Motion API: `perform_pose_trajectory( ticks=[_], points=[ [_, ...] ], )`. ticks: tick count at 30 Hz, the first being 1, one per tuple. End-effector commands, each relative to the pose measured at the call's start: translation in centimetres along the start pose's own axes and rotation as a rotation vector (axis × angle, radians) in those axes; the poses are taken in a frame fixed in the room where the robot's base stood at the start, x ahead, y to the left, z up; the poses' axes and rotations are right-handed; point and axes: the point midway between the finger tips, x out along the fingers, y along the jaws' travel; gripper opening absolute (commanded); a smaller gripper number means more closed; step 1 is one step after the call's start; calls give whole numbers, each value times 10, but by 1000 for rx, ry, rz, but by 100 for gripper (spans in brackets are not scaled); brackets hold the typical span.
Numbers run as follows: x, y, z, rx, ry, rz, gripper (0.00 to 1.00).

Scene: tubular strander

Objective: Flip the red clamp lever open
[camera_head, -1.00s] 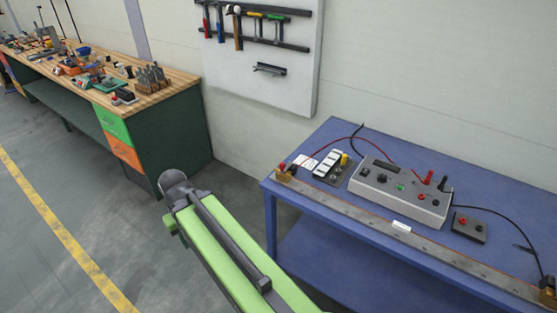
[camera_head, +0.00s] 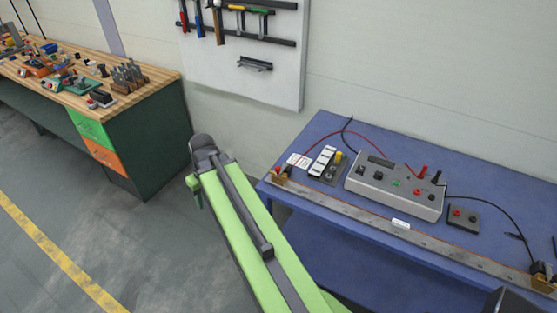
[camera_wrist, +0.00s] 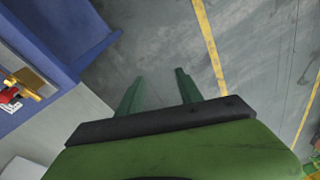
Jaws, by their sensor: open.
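A small red part, likely the red clamp lever (camera_wrist: 9,96), shows beside a brass-coloured block (camera_wrist: 30,82) at the left edge of the wrist view. Its exact pose is hard to tell there. In the head view, a small clamp (camera_head: 281,173) with red on it stands at the left end of a long metal bar (camera_head: 350,212) on the blue table. My gripper (camera_wrist: 158,90) is open and empty, its two green fingers spread over bare floor. It is clear of the blue table, with the red part to its left in the wrist view.
The blue table (camera_head: 330,130) also holds a grey meter box (camera_head: 395,188), a white-blocked unit (camera_head: 323,160), a small box with red knobs (camera_head: 459,216) and cables. A wooden workbench (camera_head: 150,75) with tools stands at left. Floor between them is free.

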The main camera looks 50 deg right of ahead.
Motion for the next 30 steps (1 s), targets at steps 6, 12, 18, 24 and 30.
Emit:
perform_pose_trajectory(
  ticks=[6,12,18,24,30],
  points=[
    [-98,186,26,72,171,24,43],
    [-138,278,67,95,259,79,43],
    [-143,296,78,95,277,95,43],
    [-131,296,76,96,276,94,43],
    [-98,300,69,96,275,94,43]
  ],
)
